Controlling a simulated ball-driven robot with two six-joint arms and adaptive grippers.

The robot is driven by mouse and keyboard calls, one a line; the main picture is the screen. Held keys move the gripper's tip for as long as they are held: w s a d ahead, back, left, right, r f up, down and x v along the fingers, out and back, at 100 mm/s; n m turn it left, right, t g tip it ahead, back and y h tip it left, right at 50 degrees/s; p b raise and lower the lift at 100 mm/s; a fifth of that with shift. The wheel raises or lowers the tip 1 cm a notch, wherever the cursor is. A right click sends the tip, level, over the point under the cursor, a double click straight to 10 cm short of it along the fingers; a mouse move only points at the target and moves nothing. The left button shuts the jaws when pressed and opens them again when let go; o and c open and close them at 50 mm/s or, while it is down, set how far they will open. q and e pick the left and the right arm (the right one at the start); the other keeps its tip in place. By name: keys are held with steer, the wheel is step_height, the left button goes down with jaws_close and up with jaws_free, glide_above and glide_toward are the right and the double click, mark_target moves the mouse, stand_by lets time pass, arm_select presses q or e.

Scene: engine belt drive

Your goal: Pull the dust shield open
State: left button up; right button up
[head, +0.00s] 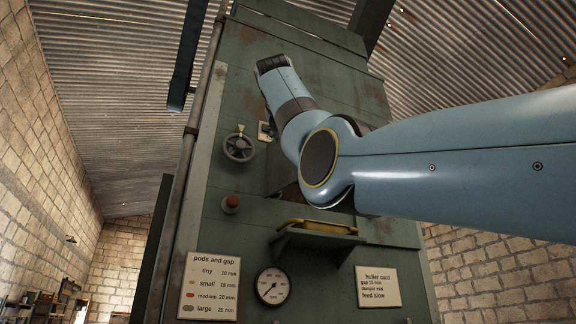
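A tall green machine (240,210) fills the middle of the head view. No part of it can be clearly told as the dust shield. A yellow bar (317,226) lies along a green ledge (300,240) on its front, below my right arm. My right arm comes in from the right, bends in front of the machine and points up. The dark end of this arm (272,64) is near the machine's upper front, well above the yellow bar; its fingers cannot be made out. My arm hides part of the front above the ledge. My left gripper is not in view.
A dark handwheel (239,147) and a red button (231,203) are on the machine's left side. A round gauge (272,286) is below the ledge, between a pods-and-gap sign (209,287) and a huller card (378,287). A pipe (185,190) runs up the left edge.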

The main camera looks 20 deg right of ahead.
steer(key=v, duration=1.1)
steer(key=shift+s+a, duration=0.3)
steer(key=shift+s, duration=0.15)
steer(key=shift+f, duration=0.1)
